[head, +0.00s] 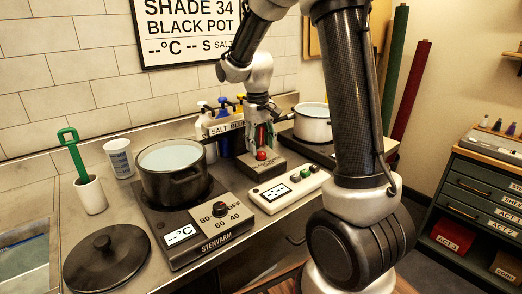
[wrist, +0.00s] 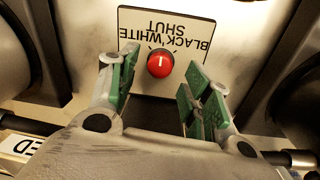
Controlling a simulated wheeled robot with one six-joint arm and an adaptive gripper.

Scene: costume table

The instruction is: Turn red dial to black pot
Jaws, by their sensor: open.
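The red dial (wrist: 159,64) sits on a small plate (wrist: 190,83) lettered BLACK, WHITE and SHUT, which reads upside down in the wrist view. The dial's white mark points up in that view, toward the lettering. My gripper (wrist: 155,90) is open, its green-padded fingers on either side of the dial with visible gaps. In the head view the dial (head: 262,155) shows just below my gripper (head: 264,138). The black pot (head: 173,178) stands left of it on a hotplate, holding pale liquid. The white pot (head: 313,126) stands to the right.
A white control box (head: 290,188) with a green button lies before the dial. A black lid (head: 107,257), a cup with a green tool (head: 91,196) and a measuring cup (head: 119,158) stand left. Bottles (head: 222,112) stand behind.

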